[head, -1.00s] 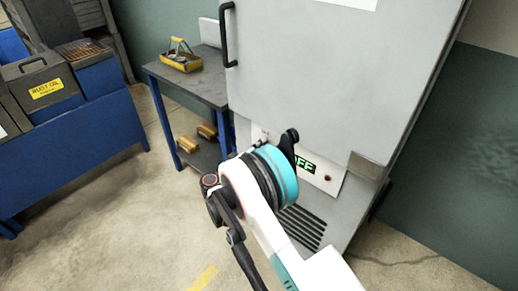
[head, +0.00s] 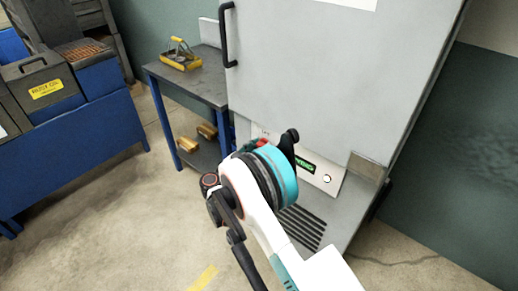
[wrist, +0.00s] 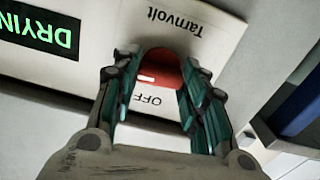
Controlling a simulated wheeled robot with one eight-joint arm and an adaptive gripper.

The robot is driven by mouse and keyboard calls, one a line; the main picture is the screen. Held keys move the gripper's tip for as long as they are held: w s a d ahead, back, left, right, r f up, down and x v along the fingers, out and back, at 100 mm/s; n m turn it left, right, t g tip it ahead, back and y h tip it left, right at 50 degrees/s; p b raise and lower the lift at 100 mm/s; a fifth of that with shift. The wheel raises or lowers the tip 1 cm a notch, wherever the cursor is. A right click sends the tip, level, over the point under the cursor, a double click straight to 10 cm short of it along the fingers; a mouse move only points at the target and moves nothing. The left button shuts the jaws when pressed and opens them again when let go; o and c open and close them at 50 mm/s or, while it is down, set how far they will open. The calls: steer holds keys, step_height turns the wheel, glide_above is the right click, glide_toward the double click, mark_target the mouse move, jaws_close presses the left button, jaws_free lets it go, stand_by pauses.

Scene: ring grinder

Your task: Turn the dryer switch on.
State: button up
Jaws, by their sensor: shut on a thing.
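The dryer is a tall grey cabinet (head: 340,80) in the head view, with a pale control panel (head: 325,180) low on its front. In the wrist view the red switch knob (wrist: 160,70) sits on the panel between my two fingers, with the word OFF printed beside it. My gripper (wrist: 160,60) is shut on the knob. The display (wrist: 45,35) shows green letters starting DRYIN, upside down and cut off by the picture edge. In the head view my wrist hides most of the switch and fingers. The round lamp (head: 327,179) is lit.
A blue-framed side table (head: 205,85) with a yellow tool caddy (head: 181,56) stands left of the dryer. A blue bench (head: 75,140) with a dark oil box (head: 42,80) is at far left. Open concrete floor lies in front.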

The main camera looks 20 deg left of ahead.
steer(key=shift+m, duration=0.7)
steer(key=o, duration=1.1)
steer(key=shift+c, duration=0.2)
steer(key=v, duration=1.2)
